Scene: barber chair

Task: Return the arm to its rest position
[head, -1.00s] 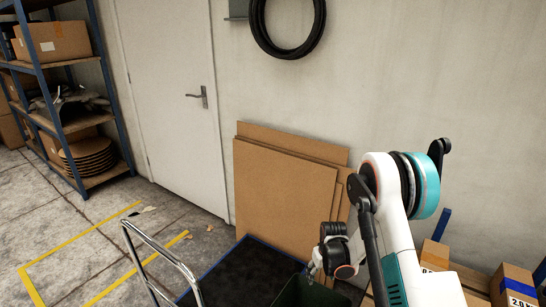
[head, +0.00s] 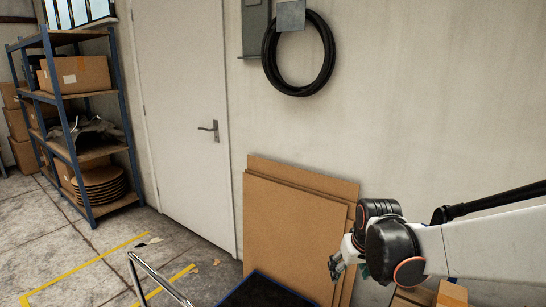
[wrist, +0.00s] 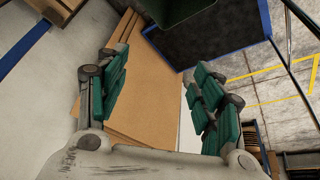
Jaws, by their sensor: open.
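My gripper (head: 350,262) shows at the lower right of the head view, in front of the brown boards (head: 292,225) that lean against the wall. My white arm reaches in from the right edge. In the wrist view my gripper (wrist: 160,98) has its two green-padded fingers wide apart, with nothing between them but the view of the boards (wrist: 150,85) beyond. It is open and empty.
A dark platform with a blue edge (head: 262,292) and a metal rail (head: 150,278) stand at the bottom. A dark green bin (wrist: 180,10) shows at the top of the wrist view. Boxes (head: 450,292) sit low at right. Shelves (head: 75,130) and a door (head: 185,110) stand left.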

